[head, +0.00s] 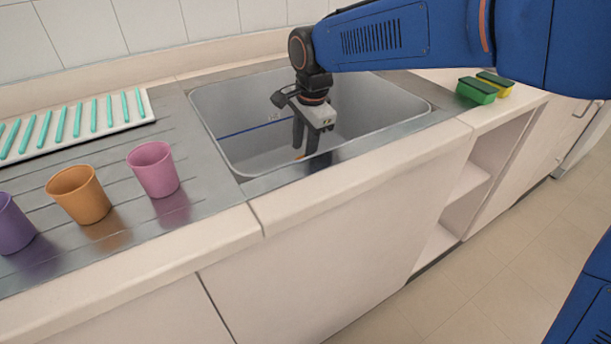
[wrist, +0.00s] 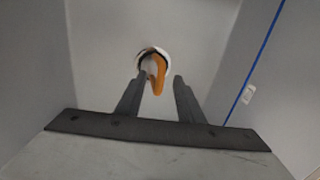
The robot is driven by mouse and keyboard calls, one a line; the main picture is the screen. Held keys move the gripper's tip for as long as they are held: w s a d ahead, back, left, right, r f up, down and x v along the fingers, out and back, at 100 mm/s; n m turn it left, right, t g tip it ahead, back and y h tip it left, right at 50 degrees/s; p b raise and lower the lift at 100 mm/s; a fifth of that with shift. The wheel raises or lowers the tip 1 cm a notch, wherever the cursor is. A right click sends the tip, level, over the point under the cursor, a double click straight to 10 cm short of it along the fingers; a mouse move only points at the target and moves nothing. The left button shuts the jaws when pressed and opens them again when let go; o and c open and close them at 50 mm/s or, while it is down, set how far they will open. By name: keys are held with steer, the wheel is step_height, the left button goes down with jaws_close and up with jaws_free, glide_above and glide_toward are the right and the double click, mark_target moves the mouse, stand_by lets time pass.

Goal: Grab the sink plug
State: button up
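The sink plug (wrist: 159,73) is an orange piece at the round drain opening in the sink floor, seen in the wrist view just past my fingertips. In the head view only a small orange bit of the plug (head: 300,157) shows beside my fingers. My gripper (head: 305,150) points down inside the sink (head: 235,145). In the wrist view my gripper (wrist: 163,78) has its two fingers apart, with the orange piece showing between their tips. The left finger looks close to the plug's edge; I cannot tell whether it touches.
The sink walls surround my gripper, and a blue line with a small label (wrist: 249,94) runs along one wall. Pink (head: 153,169), orange (head: 79,194) and purple (head: 13,224) cups stand on the drainboard at left. Sponges (head: 477,90) lie on the counter at right.

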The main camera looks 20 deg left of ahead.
steer(key=shift+w+a+f, duration=0.1)
steer(key=shift+w+f, duration=0.05)
steer(key=shift+f, duration=0.65)
steer(key=shift+w+a+f, duration=0.15)
steer(key=shift+w+f, duration=0.05)
steer(key=shift+f, duration=0.65)
steer(key=shift+w+a+f, duration=0.1)
steer(key=shift+w+f, duration=0.05)
steer(key=shift+f, duration=0.65)
jaws_close()
